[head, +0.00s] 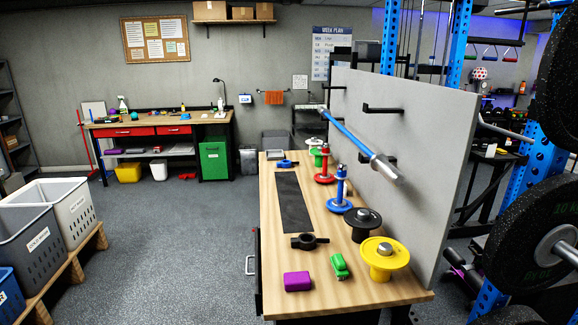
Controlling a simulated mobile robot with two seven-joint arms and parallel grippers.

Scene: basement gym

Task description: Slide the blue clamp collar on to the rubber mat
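The blue clamp collar (285,163) lies flat on the wooden table top near its far end. It is just beyond the far end of the rubber mat, on bare wood, with what looks like a narrow gap between them. The rubber mat (293,203) is a long black strip running lengthwise along the left half of the table, with nothing on it. Neither of my grippers shows in the head view.
Colored plate stands, including a yellow one (384,258), line the right side below a grey panel (400,130) holding a blue bar.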

